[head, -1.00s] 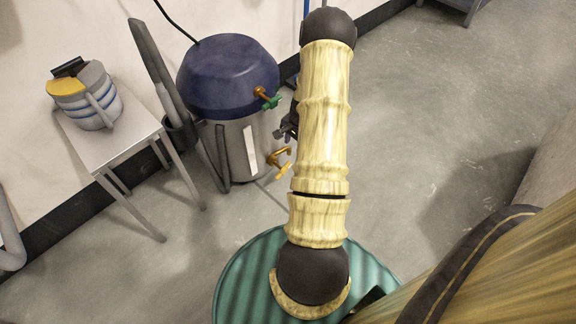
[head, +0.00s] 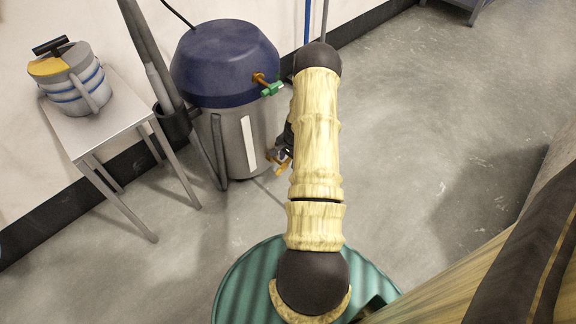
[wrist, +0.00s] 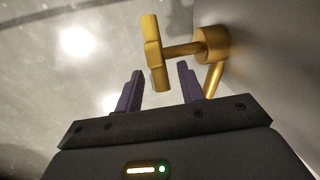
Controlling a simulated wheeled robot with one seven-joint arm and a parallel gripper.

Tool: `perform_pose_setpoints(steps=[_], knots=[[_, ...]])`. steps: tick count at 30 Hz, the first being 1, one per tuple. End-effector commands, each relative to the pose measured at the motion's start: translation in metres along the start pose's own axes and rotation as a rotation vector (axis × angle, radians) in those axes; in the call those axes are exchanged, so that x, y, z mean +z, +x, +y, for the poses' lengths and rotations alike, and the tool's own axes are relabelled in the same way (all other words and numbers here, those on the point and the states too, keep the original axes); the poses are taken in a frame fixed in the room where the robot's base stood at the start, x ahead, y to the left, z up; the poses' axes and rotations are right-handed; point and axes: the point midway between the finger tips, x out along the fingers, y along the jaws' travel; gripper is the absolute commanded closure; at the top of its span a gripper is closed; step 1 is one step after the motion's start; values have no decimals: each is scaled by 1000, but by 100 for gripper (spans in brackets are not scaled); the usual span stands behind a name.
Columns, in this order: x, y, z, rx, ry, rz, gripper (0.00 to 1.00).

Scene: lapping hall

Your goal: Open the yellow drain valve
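The yellow drain valve (head: 280,169) sits low on the front of the blue-topped, silver vessel (head: 226,63), partly hidden by my gripper (head: 281,156) in the head view. In the wrist view the valve's T-shaped handle (wrist: 154,53) stands out on a stem from a round body (wrist: 211,43), with a short spout below. My gripper (wrist: 159,78) is open, its two purple fingers pointing at the valve. The handle's lower end lies around the gap between the fingertips in the picture. Whether the fingers touch it I cannot tell.
A green-handled valve (head: 270,87) juts from the vessel's upper part. A metal table (head: 118,118) with a striped pot (head: 77,87) stands to the left. A dark holder (head: 174,124) with long poles is beside the vessel. The floor at right is clear.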

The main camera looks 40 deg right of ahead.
Motion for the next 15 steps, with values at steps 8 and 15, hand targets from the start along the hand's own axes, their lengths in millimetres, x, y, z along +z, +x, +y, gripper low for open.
perform_pose_setpoints(steps=[8,15], knots=[[0,17,0,0,1,1,61],[0,16,0,0,1,0,73]])
